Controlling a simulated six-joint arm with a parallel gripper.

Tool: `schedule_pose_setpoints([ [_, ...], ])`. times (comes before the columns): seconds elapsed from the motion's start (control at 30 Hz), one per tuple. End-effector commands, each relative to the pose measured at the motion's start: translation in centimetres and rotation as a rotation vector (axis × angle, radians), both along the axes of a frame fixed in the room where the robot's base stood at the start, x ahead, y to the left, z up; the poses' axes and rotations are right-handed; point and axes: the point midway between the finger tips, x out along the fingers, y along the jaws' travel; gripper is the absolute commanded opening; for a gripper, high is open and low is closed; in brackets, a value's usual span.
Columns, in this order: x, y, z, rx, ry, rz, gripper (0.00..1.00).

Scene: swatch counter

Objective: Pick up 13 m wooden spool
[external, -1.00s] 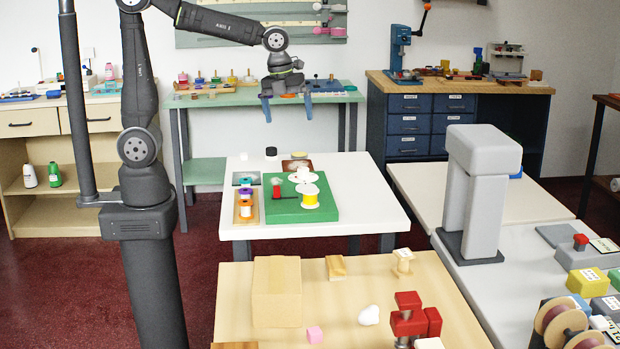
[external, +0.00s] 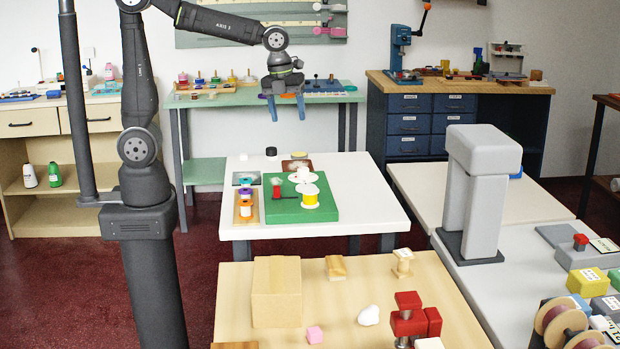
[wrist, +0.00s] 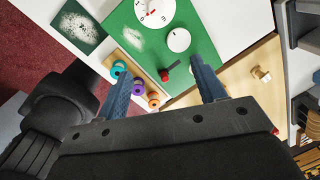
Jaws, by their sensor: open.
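My gripper (external: 287,108) is open and empty, pointing down in the air above the back of the white table; its two blue fingers also show in the wrist view (wrist: 160,68). A pale wooden spool (external: 403,262) stands upright on the light wood table in front, and it also shows in the wrist view (wrist: 261,74). A wooden holder (external: 237,217) on the white table carries a purple spool (external: 245,193) and an orange spool (external: 246,210); the wrist view also shows a teal one (wrist: 118,69). No 13 m marking is readable on any spool.
A cardboard-coloured box (external: 277,290), a wooden block (external: 336,267) and a red clamp-like object (external: 408,316) stand on the front table. A grey column (external: 482,190) rises to the right.

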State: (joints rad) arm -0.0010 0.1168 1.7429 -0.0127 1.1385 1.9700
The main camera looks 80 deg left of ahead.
Motion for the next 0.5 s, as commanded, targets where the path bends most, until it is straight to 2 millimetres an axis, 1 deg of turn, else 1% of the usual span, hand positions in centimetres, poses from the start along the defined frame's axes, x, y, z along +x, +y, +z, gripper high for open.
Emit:
schedule_pose_setpoints([
  [0.17, 0.0, 0.0, 0.0, 0.0, 0.0, 0.0, 0.64],
  [0.27, 0.5, -0.4, 0.0, -0.006, 0.0, 0.006, 0.64],
  [0.37, 2.4, -1.7, -0.1, -0.032, -0.001, 0.036, 0.64],
  [0.47, 5.5, -4.3, -0.5, -0.076, 0.0, 0.09, 0.64],
  [0.5, 6.9, -5.7, -0.7, -0.097, 0.002, 0.116, 0.64],
])
